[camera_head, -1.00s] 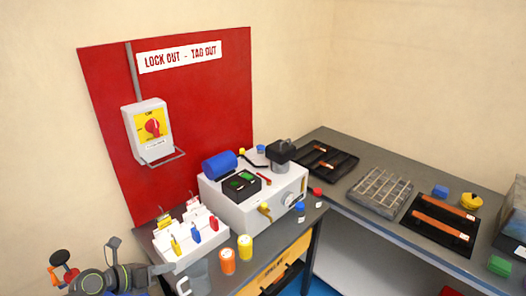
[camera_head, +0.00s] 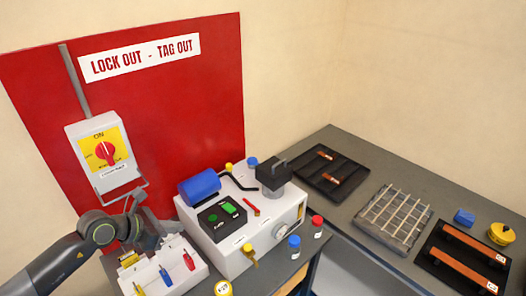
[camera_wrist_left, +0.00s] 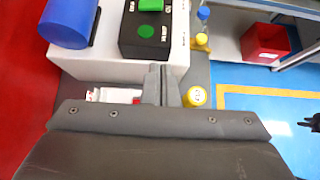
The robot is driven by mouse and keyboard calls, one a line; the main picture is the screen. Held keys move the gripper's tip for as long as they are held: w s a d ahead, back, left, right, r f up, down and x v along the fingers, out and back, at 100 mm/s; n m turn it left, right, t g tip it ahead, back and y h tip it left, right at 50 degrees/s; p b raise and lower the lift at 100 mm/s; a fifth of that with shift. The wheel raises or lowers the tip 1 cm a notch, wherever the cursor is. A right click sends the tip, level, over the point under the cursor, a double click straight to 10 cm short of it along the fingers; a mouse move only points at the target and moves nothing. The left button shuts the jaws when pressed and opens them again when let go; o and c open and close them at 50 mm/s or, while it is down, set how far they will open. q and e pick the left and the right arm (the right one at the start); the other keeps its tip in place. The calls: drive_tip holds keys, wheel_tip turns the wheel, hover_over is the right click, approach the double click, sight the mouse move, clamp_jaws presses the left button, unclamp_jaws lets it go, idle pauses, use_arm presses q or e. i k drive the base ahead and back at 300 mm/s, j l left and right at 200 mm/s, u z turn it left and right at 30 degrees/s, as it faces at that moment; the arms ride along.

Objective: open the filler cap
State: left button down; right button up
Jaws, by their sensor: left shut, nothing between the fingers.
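The bender's white machine box (camera_head: 236,222) stands on the near bench, with a blue cylinder (camera_head: 200,187) and a button box (camera_head: 222,213) on top. A small yellow cap (camera_head: 228,167) sits on its top behind the blue cylinder; it looks seated, and I cannot tell for sure that it is the filler cap. My left gripper (camera_head: 163,236) is left of the machine, above the padlock tray, apart from the cap.
The white padlock tray (camera_head: 193,268) lies left of the machine. A switch box (camera_head: 101,152) hangs on the red board. A dark block (camera_head: 272,174) rises on the machine's right.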

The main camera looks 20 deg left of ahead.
sight(252, 160)
drive_tip(key=i, duration=0.95)
